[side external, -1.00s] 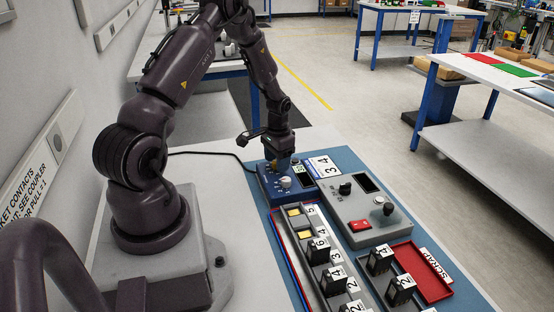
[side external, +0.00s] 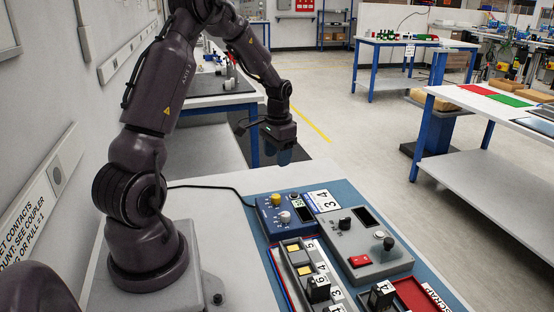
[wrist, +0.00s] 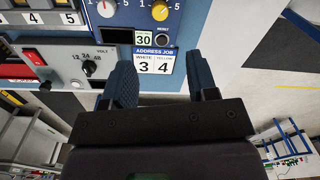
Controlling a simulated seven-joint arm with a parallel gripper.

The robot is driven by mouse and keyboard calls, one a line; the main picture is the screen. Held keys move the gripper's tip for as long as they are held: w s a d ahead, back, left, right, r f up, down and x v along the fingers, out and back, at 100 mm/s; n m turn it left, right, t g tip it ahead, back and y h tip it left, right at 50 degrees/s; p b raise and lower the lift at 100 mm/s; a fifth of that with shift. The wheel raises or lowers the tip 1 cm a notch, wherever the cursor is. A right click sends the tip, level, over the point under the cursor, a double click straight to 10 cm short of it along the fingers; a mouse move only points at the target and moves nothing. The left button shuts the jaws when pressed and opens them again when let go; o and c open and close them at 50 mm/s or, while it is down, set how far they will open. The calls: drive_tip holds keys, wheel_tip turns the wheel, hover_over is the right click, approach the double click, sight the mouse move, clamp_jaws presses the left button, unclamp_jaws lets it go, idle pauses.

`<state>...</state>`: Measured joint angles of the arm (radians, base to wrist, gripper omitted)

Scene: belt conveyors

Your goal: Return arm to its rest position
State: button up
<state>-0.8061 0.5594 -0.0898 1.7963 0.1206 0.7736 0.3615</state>
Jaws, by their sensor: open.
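My gripper (side external: 286,155) hangs above the far end of the bench in the side external view, clear of the blue control box (side external: 262,221). In the wrist view my gripper (wrist: 163,80) has its two blue fingers spread with nothing held between them. The blue box carries a yellow knob (side external: 276,199) and a white knob (side external: 285,217); both are uncovered.
A card (side external: 324,201) reading 3 4 lies beside the blue box. A grey control box (side external: 375,262) with a red switch stands nearer the camera. A rack with numbered black blocks (side external: 318,290) and a red scrap tray (side external: 413,295) lie in front. Space around my gripper is clear.

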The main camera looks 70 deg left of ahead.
idle(0.3)
drive_tip(key=s+d+r+m+t, duration=0.1)
drive_tip(key=s+d+r+t, duration=0.1)
drive_tip(key=d+r, duration=0.4)
drive_tip(key=s+d+r+m+t, duration=0.1)
drive_tip(key=s+d+r, duration=0.4)
drive_tip(key=d, duration=0.8)
drive_tip(key=s+d+r+m+t, duration=0.1)
drive_tip(key=s+d+r+t, duration=0.1)
drive_tip(key=s+d+r, duration=0.2)
drive_tip(key=d+r, duration=0.3)
drive_tip(key=d, duration=0.2)
drive_tip(key=shift+d+r+t, duration=0.2)
drive_tip(key=shift+d+t, duration=0.05)
drive_tip(key=shift+t, duration=0.15)
